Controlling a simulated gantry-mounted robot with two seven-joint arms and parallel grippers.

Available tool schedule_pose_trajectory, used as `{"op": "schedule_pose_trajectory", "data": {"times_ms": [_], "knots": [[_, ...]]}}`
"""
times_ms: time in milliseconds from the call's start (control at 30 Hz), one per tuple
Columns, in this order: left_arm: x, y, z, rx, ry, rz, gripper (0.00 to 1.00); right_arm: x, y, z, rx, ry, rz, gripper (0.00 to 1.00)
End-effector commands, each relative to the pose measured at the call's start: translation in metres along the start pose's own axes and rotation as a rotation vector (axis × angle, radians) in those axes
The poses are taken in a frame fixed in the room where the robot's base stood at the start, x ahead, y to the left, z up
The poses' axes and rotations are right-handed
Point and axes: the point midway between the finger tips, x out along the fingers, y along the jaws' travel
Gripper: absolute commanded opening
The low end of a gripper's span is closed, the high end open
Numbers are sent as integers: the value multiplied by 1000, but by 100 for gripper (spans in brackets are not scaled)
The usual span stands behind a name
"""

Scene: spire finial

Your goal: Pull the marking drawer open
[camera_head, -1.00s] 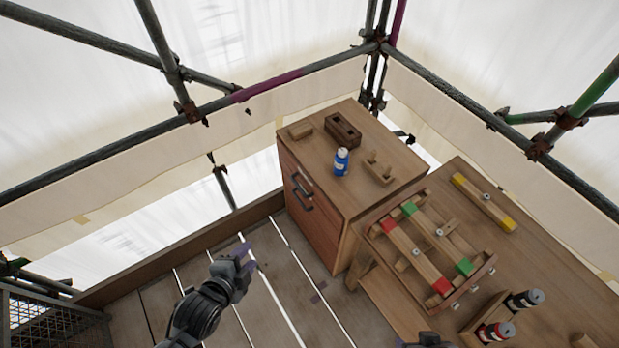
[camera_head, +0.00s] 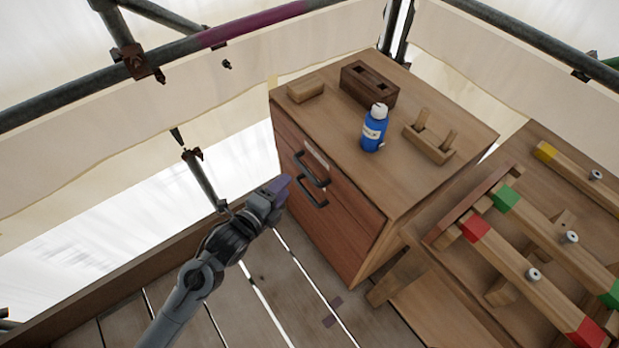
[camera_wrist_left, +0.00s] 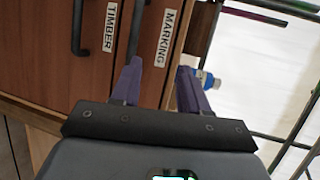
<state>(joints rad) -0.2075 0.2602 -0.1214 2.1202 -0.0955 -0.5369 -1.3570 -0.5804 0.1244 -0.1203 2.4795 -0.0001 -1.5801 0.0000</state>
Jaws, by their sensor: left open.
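The marking drawer (camera_head: 345,188) is the upper drawer of the wooden cabinet and looks shut. Its dark bar handle (camera_head: 311,171) also shows in the left wrist view (camera_wrist_left: 137,30), beside the white MARKING label (camera_wrist_left: 163,38). The timber drawer sits below, with its own dark handle (camera_head: 309,194) and a TIMBER label (camera_wrist_left: 110,28). My left gripper (camera_head: 279,190) is open and empty, left of the handles in the head view. In the left wrist view its purple fingers (camera_wrist_left: 160,84) stand apart below the marking handle. I cannot tell whether one touches it. My right gripper is out of view.
The cabinet top (camera_head: 330,120) holds a blue bottle (camera_head: 374,128), a dark slotted block (camera_head: 369,83), a small wooden block (camera_head: 306,89) and a wooden holder (camera_head: 430,138). A workbench (camera_head: 450,305) with coloured bars adjoins at right. Scaffold poles stand behind.

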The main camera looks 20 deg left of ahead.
Motion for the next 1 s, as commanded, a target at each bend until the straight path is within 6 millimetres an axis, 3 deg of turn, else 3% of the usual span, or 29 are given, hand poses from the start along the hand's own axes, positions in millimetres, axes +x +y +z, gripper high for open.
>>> {"op": "schedule_pose_trajectory", "data": {"times_ms": [33, 300, 633, 1000], "knots": [[10, 26, 0, 6, -1, -10, 44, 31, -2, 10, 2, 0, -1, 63], [29, 51, 4, 24, -7, -52, 44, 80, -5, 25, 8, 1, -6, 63], [47, 53, 5, 26, -10, -67, 44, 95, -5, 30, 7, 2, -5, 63], [105, 51, 5, 25, -10, -67, 44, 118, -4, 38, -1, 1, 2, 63]]}}
